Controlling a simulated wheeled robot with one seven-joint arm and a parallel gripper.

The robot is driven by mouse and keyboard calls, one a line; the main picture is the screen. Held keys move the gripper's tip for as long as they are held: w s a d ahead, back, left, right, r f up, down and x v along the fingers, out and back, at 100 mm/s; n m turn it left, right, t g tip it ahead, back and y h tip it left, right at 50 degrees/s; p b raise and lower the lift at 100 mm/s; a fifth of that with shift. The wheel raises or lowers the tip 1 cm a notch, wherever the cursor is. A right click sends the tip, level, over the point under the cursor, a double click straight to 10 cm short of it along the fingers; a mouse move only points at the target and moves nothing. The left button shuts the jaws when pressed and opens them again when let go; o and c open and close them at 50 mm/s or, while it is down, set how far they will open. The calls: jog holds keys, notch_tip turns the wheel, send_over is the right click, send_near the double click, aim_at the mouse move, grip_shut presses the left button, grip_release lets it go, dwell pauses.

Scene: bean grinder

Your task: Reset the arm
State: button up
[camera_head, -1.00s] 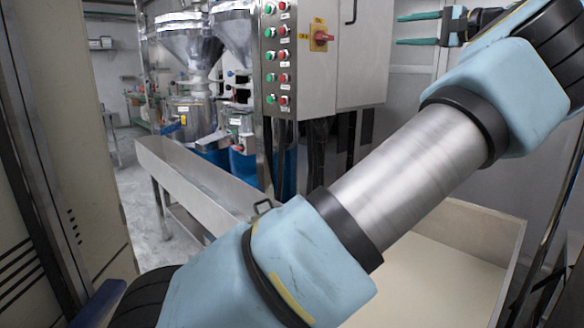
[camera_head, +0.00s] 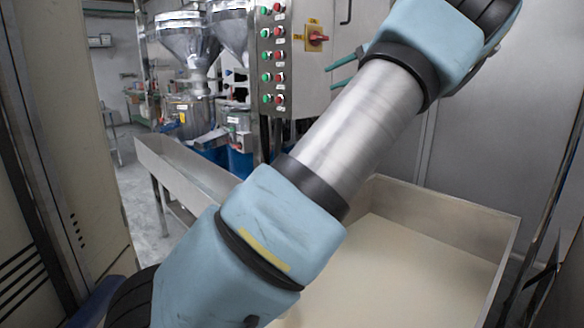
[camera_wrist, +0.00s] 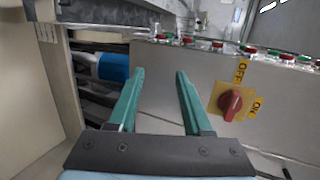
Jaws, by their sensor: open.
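My gripper shows in the wrist view (camera_wrist: 158,80) with its two green fingers apart and nothing between them. Behind the fingers is the grey control panel, and I cannot tell the distance to it. In the head view, the gripper's fingers (camera_head: 345,74) stick out to the left from behind my arm, in front of the cabinet. The rest of the gripper is hidden by my arm, which crosses the picture from lower left to upper right.
The control box (camera_head: 275,60) carries several red and green buttons and a red switch (camera_head: 317,39). A wide open tray (camera_head: 455,218) lies at lower right, below my arm. A metal trough (camera_head: 180,170) and steel hoppers (camera_head: 188,42) stand at left. A beige panel (camera_head: 62,110) borders the left.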

jog(key=s+a+f+n+g+h+p, duration=0.1)
jog(key=s+a+f+g+h, duration=0.15)
jog(key=a+f, duration=0.55)
jog(key=s+a+f+n+g+h+p, duration=0.1)
jog(key=s+a+f+n+g+h, duration=0.15)
jog(key=a+f, duration=0.65)
jog(key=s+a+f+n+g+h+p, duration=0.1)
jog(key=s+f+n+h, duration=0.1)
jog(key=s, duration=1.1)
jog(key=s+a+f+n+g+h+p, duration=0.1)
jog(key=s+f, duration=0.5)
jog(key=s, duration=0.7)
jog(key=h+p, duration=0.1)
jog(key=h, duration=0.1)
jog(key=shift+f+n+h, duration=0.15)
jog(key=shift+n+h, duration=0.2)
jog(key=shift+h, duration=0.05)
